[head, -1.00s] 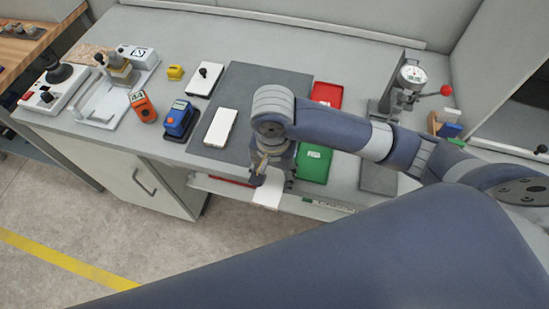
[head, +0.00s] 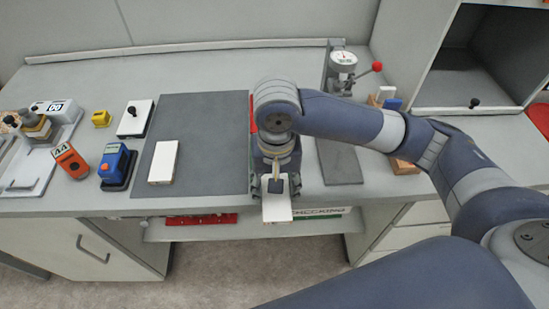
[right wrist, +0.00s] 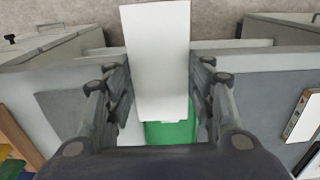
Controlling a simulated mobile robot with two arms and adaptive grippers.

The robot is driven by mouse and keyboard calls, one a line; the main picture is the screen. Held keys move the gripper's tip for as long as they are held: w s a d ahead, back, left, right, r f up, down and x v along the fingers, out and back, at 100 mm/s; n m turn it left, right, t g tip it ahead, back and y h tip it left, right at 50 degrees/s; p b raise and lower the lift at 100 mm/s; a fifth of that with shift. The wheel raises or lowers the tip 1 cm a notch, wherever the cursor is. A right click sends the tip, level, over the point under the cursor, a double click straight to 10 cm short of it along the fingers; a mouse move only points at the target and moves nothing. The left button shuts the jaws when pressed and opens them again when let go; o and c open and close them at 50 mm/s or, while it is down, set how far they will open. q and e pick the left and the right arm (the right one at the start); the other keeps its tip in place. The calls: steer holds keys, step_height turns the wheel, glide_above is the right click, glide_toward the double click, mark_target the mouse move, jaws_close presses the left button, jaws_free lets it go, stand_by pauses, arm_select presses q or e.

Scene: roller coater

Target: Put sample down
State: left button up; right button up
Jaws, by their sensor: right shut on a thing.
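The sample is a flat white plate (head: 277,208), held by my right gripper (head: 277,186) over the bench's front edge. Its free end points toward the bottom of the head view. In the right wrist view the white plate (right wrist: 158,50) stands out between the two fingers of the right gripper (right wrist: 158,85), which is shut on it. A green tray (right wrist: 170,132) shows beneath the plate there; the arm hides it in the head view. My left gripper is not in view.
A dark mat (head: 205,118) left of the gripper bears a white block (head: 163,160). A blue device (head: 114,164) and an orange device (head: 70,160) stand further left. A dial gauge stand (head: 343,62) is at the back right. A shelf (head: 160,232) sits below the front edge.

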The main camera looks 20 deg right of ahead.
steer(key=w, duration=0.4)
steer(key=w+d+p, duration=0.1)
steer(key=w, duration=0.3)
steer(key=w+d+f, duration=0.1)
steer(key=w, duration=0.3)
steer(key=shift+w+d+p, duration=0.1)
steer(key=shift+d+p, duration=0.15)
steer(key=shift+p, duration=0.15)
steer(key=shift+w+f, duration=0.15)
steer(key=shift+f, duration=0.35)
steer(key=shift+f+p, duration=0.5)
steer(key=shift+f, duration=0.85)
steer(key=shift+f, duration=0.1)
steer(key=o, duration=1.1)
steer(key=shift+r, duration=0.45)
step_height(320, 180, up, 11)
steer(key=shift+r+b, duration=0.2)
steer(key=shift+b, duration=0.85)
